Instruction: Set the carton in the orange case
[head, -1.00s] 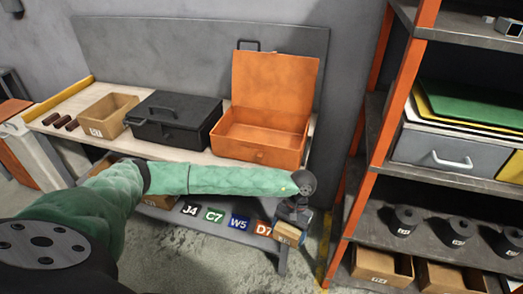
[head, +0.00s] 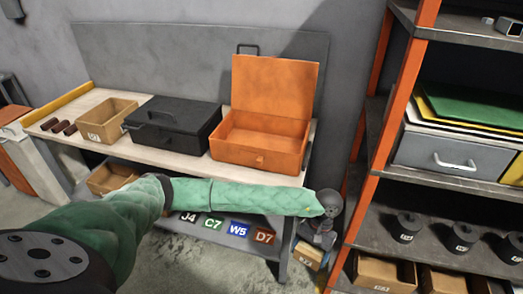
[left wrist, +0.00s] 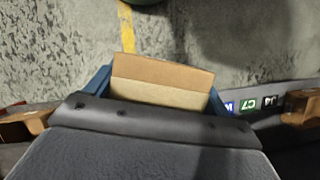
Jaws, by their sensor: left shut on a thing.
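The carton (head: 308,258) is a small brown cardboard box with a printed label. My left gripper (head: 314,244) is shut on it and holds it low, to the right of the bench's right end. In the left wrist view the carton (left wrist: 160,82) sits between the two blue fingers of the gripper (left wrist: 158,98), above the concrete floor. The orange case (head: 258,158) stands on the bench with its lid up against the back panel. The part of its inside that shows looks empty. The gripper is below and right of the case, apart from it. My right gripper is not in view.
A shut black case (head: 172,125) stands left of the orange case on the bench (head: 75,115). An open cardboard box (head: 105,120) is farther left. An orange-post shelf rack (head: 388,140) stands close on the right. Label plates (head: 237,230) lie on the lower shelf.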

